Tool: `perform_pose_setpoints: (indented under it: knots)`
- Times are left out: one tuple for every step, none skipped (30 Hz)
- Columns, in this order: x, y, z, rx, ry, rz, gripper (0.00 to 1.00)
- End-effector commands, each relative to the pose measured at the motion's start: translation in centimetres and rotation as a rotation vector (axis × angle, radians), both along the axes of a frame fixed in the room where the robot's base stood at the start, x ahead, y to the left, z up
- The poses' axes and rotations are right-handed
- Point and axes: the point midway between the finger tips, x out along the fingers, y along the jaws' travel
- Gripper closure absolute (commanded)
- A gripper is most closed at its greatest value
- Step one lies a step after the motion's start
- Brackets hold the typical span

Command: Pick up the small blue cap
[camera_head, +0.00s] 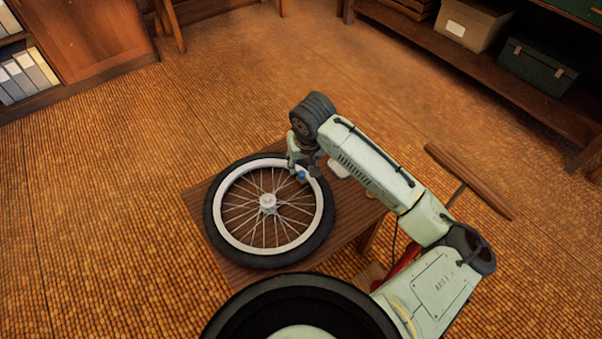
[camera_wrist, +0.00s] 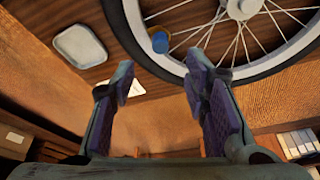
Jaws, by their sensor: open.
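The small blue cap (camera_head: 301,176) shows just below my gripper (camera_head: 303,167) in the head view. In the wrist view the blue cap (camera_wrist: 160,42) is at the inner edge of the wheel's pale rim, with a tan part showing beside it. My gripper (camera_wrist: 160,80) is open, with its two purple-padded fingers apart and nothing between them. The cap appears beyond the fingertips, roughly centred between them. The wheel (camera_head: 229,237), with a black tyre and thin spokes, lies flat on a wooden table (camera_head: 196,200).
A pale shallow dish (camera_wrist: 80,46) lies on the table beside the wheel, and a white card (camera_wrist: 133,88) is near it. A wooden bar on a post (camera_head: 470,181) stands right of my arm. Shelves with boxes (camera_head: 470,25) line the back right. Open floor lies left of the table.

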Motion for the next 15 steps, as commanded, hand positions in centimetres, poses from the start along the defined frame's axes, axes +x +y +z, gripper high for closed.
perform_pose_setpoints:
  knots:
    - [0.2,0.0,-0.5,-0.001,0.002,0.000,0.58]
    - [0.3,0.0,-0.8,0.000,0.000,0.000,0.58]
    - [0.3,0.1,-1.1,-0.001,-0.001,0.001,0.58]
    - [0.4,0.1,-1.3,-0.001,-0.001,0.002,0.58]
    - [0.4,0.1,-1.4,-0.001,-0.001,0.002,0.58]
    - [0.5,0.1,-1.6,-0.001,-0.001,0.002,0.58]
    - [0.5,0.1,-1.9,-0.001,-0.001,0.002,0.58]
    - [0.5,0.1,-2.3,-0.001,0.000,0.002,0.58]
    - [0.5,0.1,-2.8,-0.001,0.000,0.001,0.58]
    - [0.6,0.2,-3.3,-0.003,0.000,0.001,0.58]
    - [0.6,0.2,-3.7,-0.002,-0.002,0.001,0.58]
    - [0.7,0.2,-4.4,-0.003,-0.001,0.001,0.58]
    - [0.8,0.3,-4.9,-0.001,-0.001,0.002,0.58]
    - [0.9,0.3,-5.3,-0.001,-0.001,0.002,0.58]
    - [1.1,0.4,-5.7,-0.001,-0.001,0.002,0.58]
